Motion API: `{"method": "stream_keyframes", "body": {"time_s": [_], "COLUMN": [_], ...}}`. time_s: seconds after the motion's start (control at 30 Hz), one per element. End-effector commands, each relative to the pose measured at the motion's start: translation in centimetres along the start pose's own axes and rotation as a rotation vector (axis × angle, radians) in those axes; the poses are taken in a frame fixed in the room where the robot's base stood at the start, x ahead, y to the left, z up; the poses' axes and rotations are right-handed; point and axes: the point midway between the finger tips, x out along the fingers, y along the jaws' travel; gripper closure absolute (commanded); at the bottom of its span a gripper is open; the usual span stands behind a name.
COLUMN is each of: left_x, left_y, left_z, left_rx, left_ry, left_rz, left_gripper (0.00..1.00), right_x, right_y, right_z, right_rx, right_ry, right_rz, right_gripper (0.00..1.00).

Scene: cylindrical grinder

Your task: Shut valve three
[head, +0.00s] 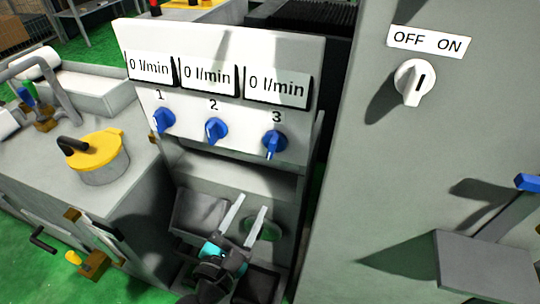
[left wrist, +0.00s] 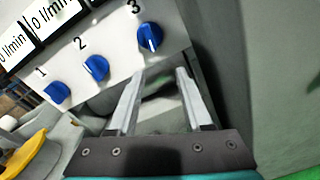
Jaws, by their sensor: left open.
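Valve three is the blue knob (head: 274,144) under the number 3 on the white panel (head: 225,50), the rightmost of three. In the left wrist view, valve three (left wrist: 150,37) is just beyond my fingertips. My left gripper (head: 253,204) is below valve three in the head view, its two pale fingers spread and pointing up toward the panel. In the left wrist view, the left gripper (left wrist: 161,76) is open and empty, apart from the knob. The display (head: 277,87) above valve three reads 0 l/min. My right gripper is not in view.
Blue knobs one (head: 164,120) and two (head: 215,130) sit left of valve three; their displays also read 0 l/min. A grey cabinet (head: 430,150) with an OFF/ON switch (head: 413,82) stands at right. A yellow-lidded pot (head: 98,160) is at left.

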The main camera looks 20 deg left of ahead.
Motion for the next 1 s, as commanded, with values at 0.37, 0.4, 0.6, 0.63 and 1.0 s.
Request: {"method": "stream_keyframes", "body": {"time_s": [0.37, 0.4, 0.6, 0.63, 1.0], "left_x": [1.0, 1.5, 4.6, 5.0, 10.9], "left_y": [1.9, 1.9, 2.1, 2.1, 2.3], "left_z": [3.1, 3.2, 3.4, 3.4, 3.6], "left_rx": [-0.218, -0.217, -0.215, -0.216, -0.212], "left_ry": [-0.060, -0.060, -0.060, -0.060, -0.060], "left_rz": [0.049, 0.048, 0.048, 0.048, 0.046], "left_gripper": [0.50, 0.50, 0.50, 0.50, 0.50], "right_x": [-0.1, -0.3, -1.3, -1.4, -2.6], "right_y": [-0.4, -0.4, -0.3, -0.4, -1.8], "right_z": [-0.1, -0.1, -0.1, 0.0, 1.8], "right_rx": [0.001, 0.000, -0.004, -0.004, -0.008], "right_ry": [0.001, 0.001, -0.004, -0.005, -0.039], "right_rz": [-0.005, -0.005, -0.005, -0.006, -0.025], "right_gripper": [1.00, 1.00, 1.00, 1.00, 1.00]}}
